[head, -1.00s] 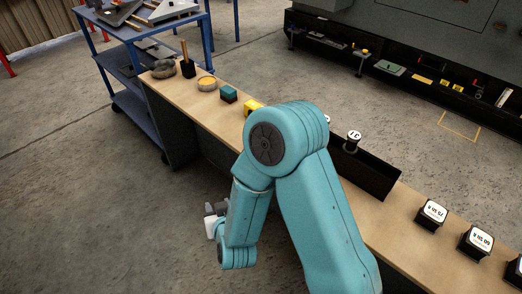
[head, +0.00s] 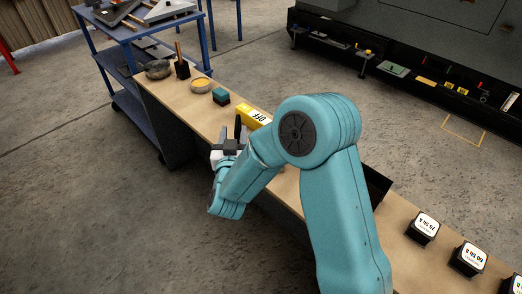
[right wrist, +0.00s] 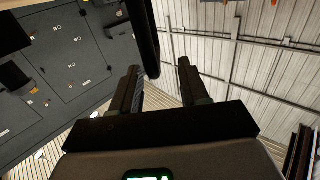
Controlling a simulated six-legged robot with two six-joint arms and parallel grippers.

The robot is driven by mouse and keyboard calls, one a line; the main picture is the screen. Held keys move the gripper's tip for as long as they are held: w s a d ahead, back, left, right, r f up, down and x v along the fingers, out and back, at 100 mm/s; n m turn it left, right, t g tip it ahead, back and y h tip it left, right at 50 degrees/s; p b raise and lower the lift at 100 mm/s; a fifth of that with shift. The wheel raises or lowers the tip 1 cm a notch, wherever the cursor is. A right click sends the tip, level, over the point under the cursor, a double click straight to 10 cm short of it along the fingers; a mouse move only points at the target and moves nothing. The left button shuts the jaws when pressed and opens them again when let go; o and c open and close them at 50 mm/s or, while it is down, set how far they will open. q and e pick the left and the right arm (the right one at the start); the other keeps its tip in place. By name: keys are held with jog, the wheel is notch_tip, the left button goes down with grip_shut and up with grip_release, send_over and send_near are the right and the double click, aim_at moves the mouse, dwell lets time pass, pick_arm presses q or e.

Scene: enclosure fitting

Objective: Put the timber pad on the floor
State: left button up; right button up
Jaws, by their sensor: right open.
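I cannot make out a timber pad for certain in either view. The concrete floor (head: 100,210) shows on both sides of the long wooden bench (head: 410,205). My right gripper (head: 232,135) is at the near edge of the bench, beside a yellow block marked OFF (head: 254,117). Its two dark fingers are apart in the right wrist view (right wrist: 158,68), with nothing seen held between them. A long black shape (right wrist: 145,38) reaches down near the fingertips there; I cannot tell what it is. My left gripper is not in view.
The bench also bears a green block (head: 221,96), a round tin (head: 200,85), a grey bowl (head: 158,69) and labelled black boxes (head: 422,228). My right arm hides its middle. A blue cart (head: 120,95) stands at the far end. A yellow outline (head: 463,130) marks the floor beyond.

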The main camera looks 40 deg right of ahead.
jog(key=x, duration=0.5)
jog(key=shift+s+d+f, duration=0.2)
jog(key=shift+c, duration=0.3)
grip_shut()
jog(key=shift+r, duration=0.1)
dwell(0.8)
